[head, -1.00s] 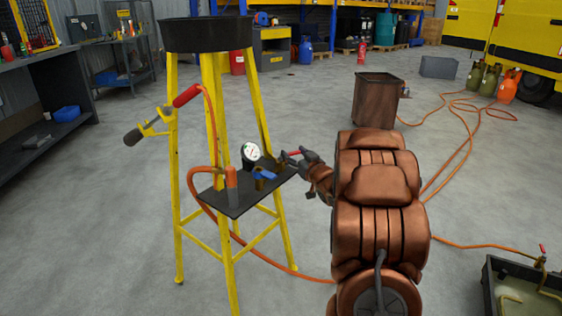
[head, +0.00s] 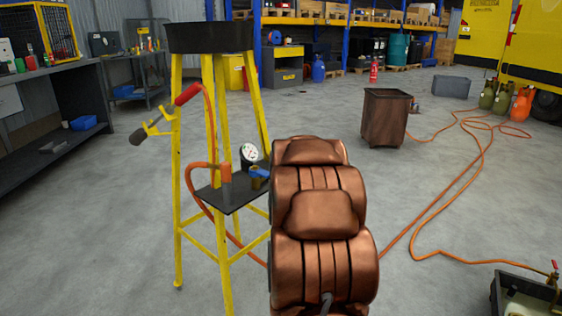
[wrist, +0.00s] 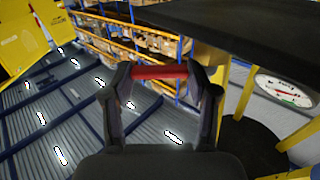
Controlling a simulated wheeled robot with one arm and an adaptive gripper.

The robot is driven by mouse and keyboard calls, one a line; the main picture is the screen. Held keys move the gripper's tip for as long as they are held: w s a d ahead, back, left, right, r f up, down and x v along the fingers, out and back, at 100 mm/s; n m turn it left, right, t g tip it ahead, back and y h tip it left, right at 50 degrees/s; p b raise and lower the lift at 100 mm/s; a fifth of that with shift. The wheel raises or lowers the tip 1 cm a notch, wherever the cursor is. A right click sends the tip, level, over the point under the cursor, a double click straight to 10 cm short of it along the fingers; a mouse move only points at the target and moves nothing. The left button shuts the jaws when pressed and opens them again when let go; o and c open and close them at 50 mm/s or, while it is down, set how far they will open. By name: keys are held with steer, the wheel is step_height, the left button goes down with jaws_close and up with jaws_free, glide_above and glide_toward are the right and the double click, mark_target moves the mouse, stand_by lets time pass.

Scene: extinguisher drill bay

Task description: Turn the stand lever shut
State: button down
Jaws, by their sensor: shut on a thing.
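The yellow stand (head: 221,110) with a black round top (head: 209,38) stands left of centre in the head view. Its small black shelf (head: 232,198) carries a round white gauge (head: 249,152) and a blue handle (head: 259,174). In the wrist view, my gripper (wrist: 160,77) is shut on a red bar (wrist: 160,71), which spans between both fingertips. This looks like the stand lever, but its joint to the stand does not show. The gauge (wrist: 286,91) is right of my gripper there. In the head view my arm hides my gripper and the shelf's right end.
An orange hose (head: 189,190) loops around the stand, with a red-and-black nozzle (head: 160,117) at its left. A workbench (head: 50,130) stands at the left and a brown bin (head: 385,117) behind at the right. A dark tub (head: 527,295) is at bottom right. Floor between is mostly clear.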

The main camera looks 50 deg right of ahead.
stand_by(0.3)
steer(key=shift+c, duration=1.5)
jaws_free()
steer(key=shift+s+a, duration=0.1)
steer(key=shift+a, duration=0.05)
steer(key=v, duration=0.7)
steer(key=shift+a, duration=0.2)
steer(key=shift+c, duration=0.4)
